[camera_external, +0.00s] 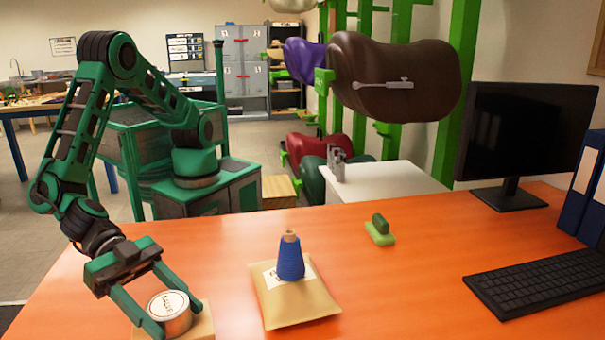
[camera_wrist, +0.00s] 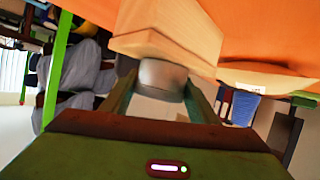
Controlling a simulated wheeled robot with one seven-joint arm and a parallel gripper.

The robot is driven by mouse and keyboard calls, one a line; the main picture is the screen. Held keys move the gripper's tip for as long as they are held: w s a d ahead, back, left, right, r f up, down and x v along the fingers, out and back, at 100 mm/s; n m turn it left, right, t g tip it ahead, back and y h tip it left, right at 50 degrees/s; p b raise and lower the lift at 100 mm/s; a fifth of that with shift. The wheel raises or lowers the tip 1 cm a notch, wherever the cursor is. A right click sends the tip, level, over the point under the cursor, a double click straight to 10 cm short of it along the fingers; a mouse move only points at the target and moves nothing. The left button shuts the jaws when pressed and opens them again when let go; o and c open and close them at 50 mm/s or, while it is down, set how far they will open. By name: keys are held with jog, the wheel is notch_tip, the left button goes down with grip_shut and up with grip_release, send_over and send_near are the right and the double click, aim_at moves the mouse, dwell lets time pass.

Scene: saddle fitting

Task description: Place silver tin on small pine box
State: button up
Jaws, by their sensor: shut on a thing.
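The silver tin (camera_external: 171,313) is round with a white labelled lid. It is at the front left of the orange desk, between the fingers of my gripper (camera_external: 170,316). My gripper is shut on the tin. The small pine box (camera_external: 203,324) is pale wood and shows under and beside the tin. In the wrist view the tin (camera_wrist: 162,75) is between my fingers, right against the pine box (camera_wrist: 170,28) in the picture. The fingers hide part of the tin's sides. I cannot tell whether the tin's base rests fully on the box.
A padded envelope (camera_external: 300,305) with a blue thread cone (camera_external: 290,260) on it lies right of the box. A green brush (camera_external: 380,231), a keyboard (camera_external: 540,281) and a monitor (camera_external: 525,135) are farther right. The desk (camera_external: 405,300) is clear between envelope and keyboard.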

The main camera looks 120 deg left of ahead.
jog(key=o, duration=1.2)
jog(key=shift+c, duration=0.2)
jog(key=v, duration=1.1)
jog(key=s+a+r+m+g+y, duration=0.15)
jog(key=a+g, duration=0.25)
jog(key=a, duration=0.7)
jog(key=s+a+r+g, duration=0.1)
jog(key=a+r+g, duration=0.2)
jog(key=a, duration=0.8)
jog(key=s+a+r+m+g+h, duration=0.1)
jog(key=s+a+r+m+g, duration=0.1)
jog(key=s+a, duration=0.6)
jog(key=s+a+r+m+g, duration=0.1)
jog(key=s+a+m+g, duration=0.3)
jog(key=s+a, duration=0.5)
jog(key=s, duration=0.7)
jog(key=shift+s+r+m+g+h, duration=0.15)
jog(key=shift+r+m+g+h, duration=0.2)
jog(key=shift+r+g, duration=0.05)
